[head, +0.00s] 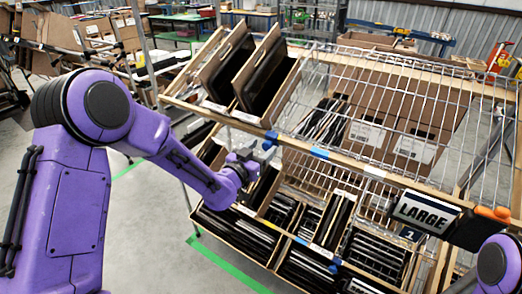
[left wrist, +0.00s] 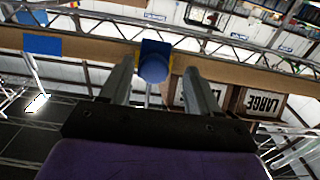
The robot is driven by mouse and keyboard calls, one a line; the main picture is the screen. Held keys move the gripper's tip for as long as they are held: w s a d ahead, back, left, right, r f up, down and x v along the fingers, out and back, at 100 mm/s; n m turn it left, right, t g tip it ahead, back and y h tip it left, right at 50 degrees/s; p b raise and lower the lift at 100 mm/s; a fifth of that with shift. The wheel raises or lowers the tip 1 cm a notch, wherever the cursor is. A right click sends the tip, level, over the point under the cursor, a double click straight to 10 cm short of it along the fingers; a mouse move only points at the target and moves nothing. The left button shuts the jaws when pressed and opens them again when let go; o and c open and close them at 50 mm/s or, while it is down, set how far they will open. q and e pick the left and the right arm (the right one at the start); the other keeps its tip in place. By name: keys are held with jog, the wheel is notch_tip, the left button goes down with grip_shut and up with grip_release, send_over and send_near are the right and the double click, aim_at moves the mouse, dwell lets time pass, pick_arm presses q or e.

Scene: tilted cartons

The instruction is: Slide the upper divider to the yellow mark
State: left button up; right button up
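The upper divider shows as a blue slider block with a round knob (head: 270,139) on the upper wooden rail. In the left wrist view the blue knob (left wrist: 153,67) sits between the fingertips of my left gripper (left wrist: 158,72), with gaps on both sides. My left gripper (head: 262,152) is open at the rail, just in front of the knob.
Tilted cartons (head: 262,78) stand on the upper shelf at left. A wire rack (head: 400,95) covers the upper right. Blue tape (head: 320,153) lies along the rail to the right. A LARGE sign (head: 425,212) and an orange piece (head: 492,213) are at the right end. Divided bins fill the lower shelf.

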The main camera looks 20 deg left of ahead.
pick_arm(q)
jog(key=shift+s+d, duration=0.1)
jog(key=shift+s, duration=0.05)
jog(key=s+a+b, duration=0.2)
jog(key=s+b, duration=0.1)
jog(key=s, duration=0.7)
jog(key=shift+a, duration=0.1)
jog(key=s+a+f+n+g+y, duration=0.2)
jog(key=s+f+n, duration=0.1)
jog(key=f, duration=0.4)
jog(key=s+a+f+n+g+y+b, duration=0.1)
jog(key=s+f+n+g+y, duration=0.15)
jog(key=f, duration=0.45)
jog(key=s+a+f+n+g+y, duration=0.1)
jog(key=s+a+f+n+g, duration=0.2)
jog(key=f, duration=0.4)
jog(key=s+f+g, duration=0.3)
jog(key=s+f, duration=0.5)
jog(key=s, duration=0.3)
jog(key=s+f+g+y, duration=0.1)
jog(key=s+f+g, duration=0.3)
jog(key=s+f, duration=0.4)
jog(key=s, duration=0.3)
jog(key=shift+d+f, duration=0.2)
jog(key=shift+d, duration=0.2)
jog(key=shift+n, duration=0.25)
